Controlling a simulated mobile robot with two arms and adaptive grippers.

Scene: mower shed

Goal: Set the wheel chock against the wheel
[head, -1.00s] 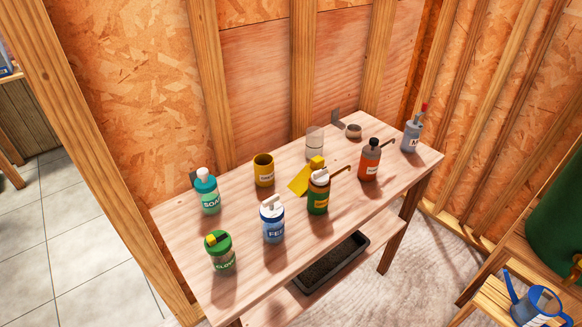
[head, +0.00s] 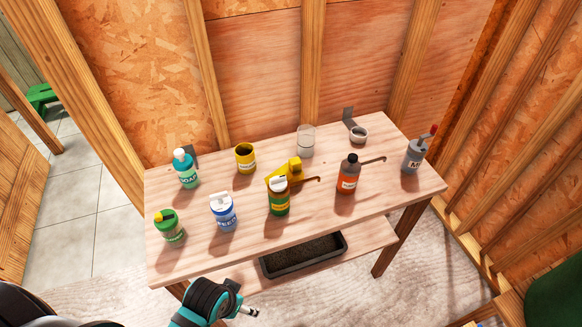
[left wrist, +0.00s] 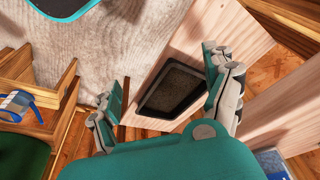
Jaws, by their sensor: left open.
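A yellow wedge-shaped block, which looks like the wheel chock (head: 288,169), lies on the workbench behind a green bottle that hides part of it. No wheel shows in either view. My left gripper (head: 248,308) is low in front of the bench, below its top and well apart from the chock. In the left wrist view my left gripper (left wrist: 164,92) has its fingers spread with nothing between them. The chock cannot be made out there. My right gripper is not in view.
The workbench (head: 310,220) holds several bottles and cans, close around the chock. The green bottle (head: 279,200) stands right in front of it, an orange bottle (head: 347,177) to its right. A black tray (head: 303,257) sits on the lower shelf. Bare floor lies in front.

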